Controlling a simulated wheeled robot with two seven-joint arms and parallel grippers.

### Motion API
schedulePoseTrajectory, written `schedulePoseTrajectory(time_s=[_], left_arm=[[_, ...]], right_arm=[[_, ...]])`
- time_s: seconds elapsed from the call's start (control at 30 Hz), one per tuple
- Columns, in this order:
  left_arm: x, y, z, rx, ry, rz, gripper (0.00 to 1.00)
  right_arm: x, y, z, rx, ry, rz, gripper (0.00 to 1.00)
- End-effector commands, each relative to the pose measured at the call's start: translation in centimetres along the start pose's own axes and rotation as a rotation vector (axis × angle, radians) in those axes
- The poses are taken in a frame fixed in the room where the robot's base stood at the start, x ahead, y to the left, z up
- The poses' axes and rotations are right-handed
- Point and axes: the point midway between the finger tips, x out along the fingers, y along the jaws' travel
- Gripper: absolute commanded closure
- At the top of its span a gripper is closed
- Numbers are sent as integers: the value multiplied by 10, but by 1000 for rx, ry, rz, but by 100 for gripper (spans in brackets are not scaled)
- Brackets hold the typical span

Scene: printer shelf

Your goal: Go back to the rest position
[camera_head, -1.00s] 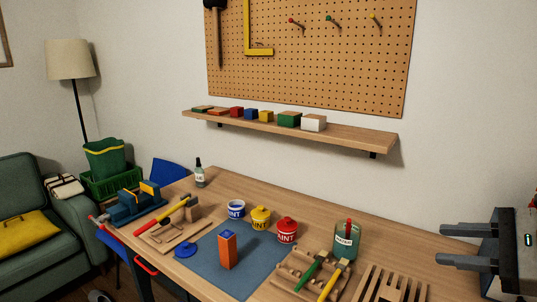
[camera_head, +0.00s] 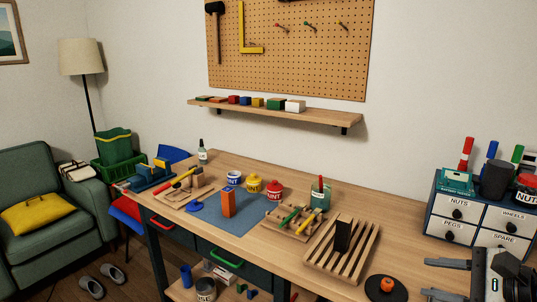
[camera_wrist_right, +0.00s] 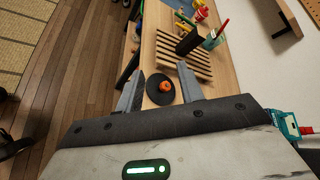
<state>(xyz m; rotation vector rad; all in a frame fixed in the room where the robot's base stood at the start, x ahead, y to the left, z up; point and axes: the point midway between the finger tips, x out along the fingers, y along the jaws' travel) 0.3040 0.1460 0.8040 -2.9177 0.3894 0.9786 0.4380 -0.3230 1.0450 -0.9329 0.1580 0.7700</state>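My right gripper (camera_head: 424,278) is at the lower right of the head view, over the right end of the workbench (camera_head: 390,235). Its two grey fingers are apart with nothing between them. In the right wrist view the gripper (camera_wrist_right: 161,68) is also open and empty, with a black disc bearing an orange knob (camera_wrist_right: 165,88) seen beyond the fingers. My left gripper is not in view.
A drawer cabinet (camera_head: 473,212) stands at the bench's right end, behind my right gripper. A slatted wooden rack (camera_head: 322,262) holds a black block. Paint pots and an orange block (camera_head: 228,205) stand further left.

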Motion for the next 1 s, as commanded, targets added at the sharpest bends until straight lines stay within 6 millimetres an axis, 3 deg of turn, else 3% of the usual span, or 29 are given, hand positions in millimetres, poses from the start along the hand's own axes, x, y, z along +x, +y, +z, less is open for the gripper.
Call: schedulePoseTrajectory(time_s=[0.23,0.37,0.4,0.5,0.6,0.7,0.8,1.0], left_arm=[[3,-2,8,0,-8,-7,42],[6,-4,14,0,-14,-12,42],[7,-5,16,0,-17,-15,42],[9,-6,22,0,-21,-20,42],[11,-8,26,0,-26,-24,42],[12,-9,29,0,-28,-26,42],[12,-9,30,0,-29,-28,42],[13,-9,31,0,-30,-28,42]], right_arm=[[35,79,-54,-368,161,24,62],[59,156,-76,-742,260,108,62],[66,186,-77,-898,283,149,62],[82,248,-67,-1286,305,247,62],[94,293,-46,-1617,291,319,62],[101,319,-25,-1856,270,360,62],[105,331,-12,-1993,256,380,62],[106,334,-8,-2048,252,386,62]])
